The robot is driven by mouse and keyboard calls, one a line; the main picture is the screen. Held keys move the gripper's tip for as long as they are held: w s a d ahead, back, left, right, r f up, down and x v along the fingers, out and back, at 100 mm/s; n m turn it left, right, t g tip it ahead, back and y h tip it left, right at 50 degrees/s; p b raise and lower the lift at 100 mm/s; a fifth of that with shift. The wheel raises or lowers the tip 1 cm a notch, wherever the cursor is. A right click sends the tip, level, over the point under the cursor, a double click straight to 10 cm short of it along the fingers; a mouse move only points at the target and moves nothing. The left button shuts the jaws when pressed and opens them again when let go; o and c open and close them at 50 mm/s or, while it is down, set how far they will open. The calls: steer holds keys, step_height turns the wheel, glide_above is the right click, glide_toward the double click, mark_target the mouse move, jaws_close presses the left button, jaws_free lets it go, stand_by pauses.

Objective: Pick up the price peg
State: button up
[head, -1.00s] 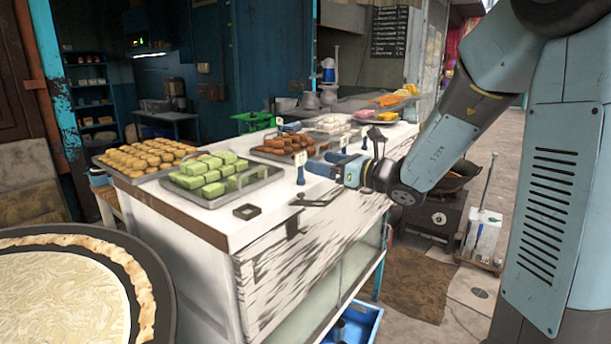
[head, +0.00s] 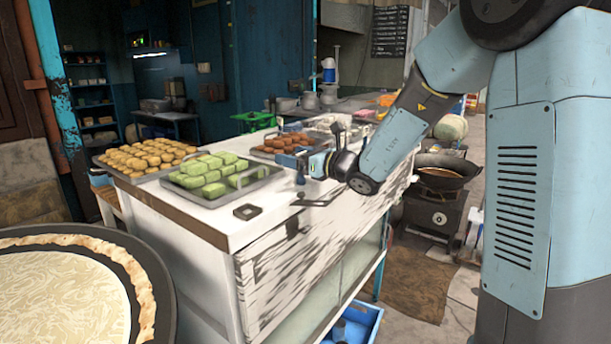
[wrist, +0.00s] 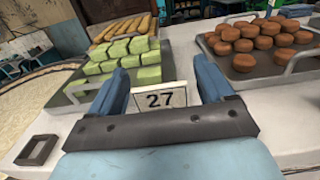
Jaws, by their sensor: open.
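The price peg shows in the wrist view as a white card marked 27 (wrist: 160,98). The card is between the two fingers of my open gripper (wrist: 162,76), with a gap on each side. The lower part of the peg is hidden behind the dark gripper body. In the head view my gripper (head: 290,159) is low over the white counter, between the green-block tray and the brown-piece tray.
A tray of green blocks (head: 259,173) stands left of my gripper, with a tray of yellow pieces behind it. A tray of brown pieces (wrist: 292,66) is close on the right. A dark square frame (head: 247,212) and a dark flat tool (head: 314,202) lie near the counter's front edge.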

steer(key=shift+c, duration=0.4)
steer(key=c, duration=1)
steer(key=shift+o, duration=0.2)
